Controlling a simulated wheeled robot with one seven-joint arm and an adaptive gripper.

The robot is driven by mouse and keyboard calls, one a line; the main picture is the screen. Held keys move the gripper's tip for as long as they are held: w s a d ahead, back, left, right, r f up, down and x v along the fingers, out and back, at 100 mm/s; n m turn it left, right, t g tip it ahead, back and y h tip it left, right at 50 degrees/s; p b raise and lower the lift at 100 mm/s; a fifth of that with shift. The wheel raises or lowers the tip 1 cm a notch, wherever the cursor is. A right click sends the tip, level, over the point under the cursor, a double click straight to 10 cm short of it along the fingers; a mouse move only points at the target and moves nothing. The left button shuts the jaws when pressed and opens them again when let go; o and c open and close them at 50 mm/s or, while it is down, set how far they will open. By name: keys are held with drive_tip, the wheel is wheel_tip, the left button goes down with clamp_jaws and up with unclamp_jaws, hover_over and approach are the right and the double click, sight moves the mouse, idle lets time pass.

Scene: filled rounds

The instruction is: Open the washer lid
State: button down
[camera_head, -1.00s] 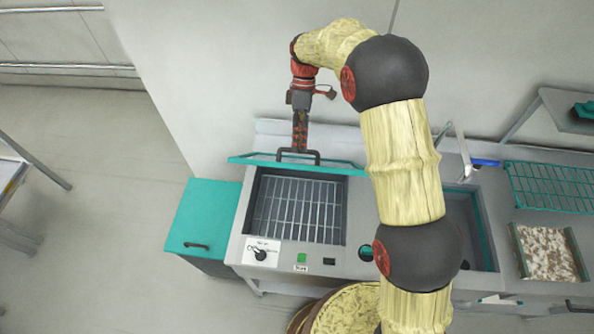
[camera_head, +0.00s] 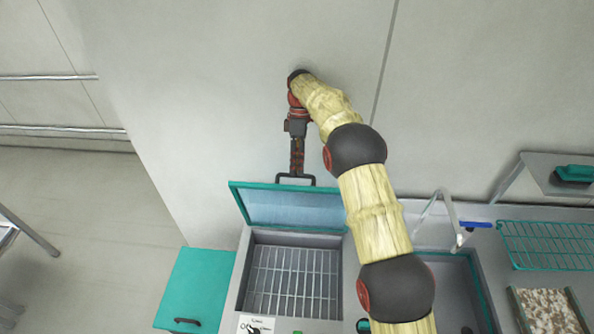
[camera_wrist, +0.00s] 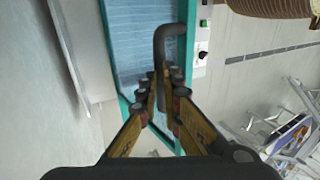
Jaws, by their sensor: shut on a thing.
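The washer lid (camera_head: 290,208) has a teal frame and a bluish inner panel. In the head view it stands tilted up at the back of the washer (camera_head: 240,290), which shows an open bay with a wire rack (camera_head: 295,280). The dark lid handle (camera_head: 311,181) is on the lid's upper edge. My gripper (camera_head: 296,172) is shut on the handle from above. In the wrist view the fingers (camera_wrist: 160,105) close around the handle bar (camera_wrist: 172,32), with the lid (camera_wrist: 140,45) behind it.
A teal cabinet top (camera_head: 195,285) is left of the washer. A sink basin (camera_head: 455,290), a teal wire rack (camera_head: 548,245) and a tray of pale pieces (camera_head: 548,312) are to the right. A grey wall (camera_head: 220,90) stands close behind my arm.

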drive_tip(key=f, duration=0.3)
drive_tip(key=shift+s+d+f, duration=0.25)
drive_tip(key=shift+s+f, duration=0.05)
drive_tip(key=shift+s, duration=0.05)
drive_tip(key=c, duration=1.2)
unclamp_jaws()
drive_tip(key=shift+w+a+f, duration=0.1)
drive_tip(key=shift+w+f, duration=0.05)
drive_tip(key=shift+w, duration=0.35)
drive_tip(key=shift+c, duration=0.3)
drive_tip(key=shift+r, duration=0.7)
drive_tip(key=shift+c, duration=1.1)
wheel_tip(320, 180, up, 10)
drive_tip(key=shift+a+f, duration=0.15)
drive_tip(key=shift+f, duration=0.05)
drive_tip(key=c, duration=0.4)
drive_tip(key=shift+o, duration=0.2)
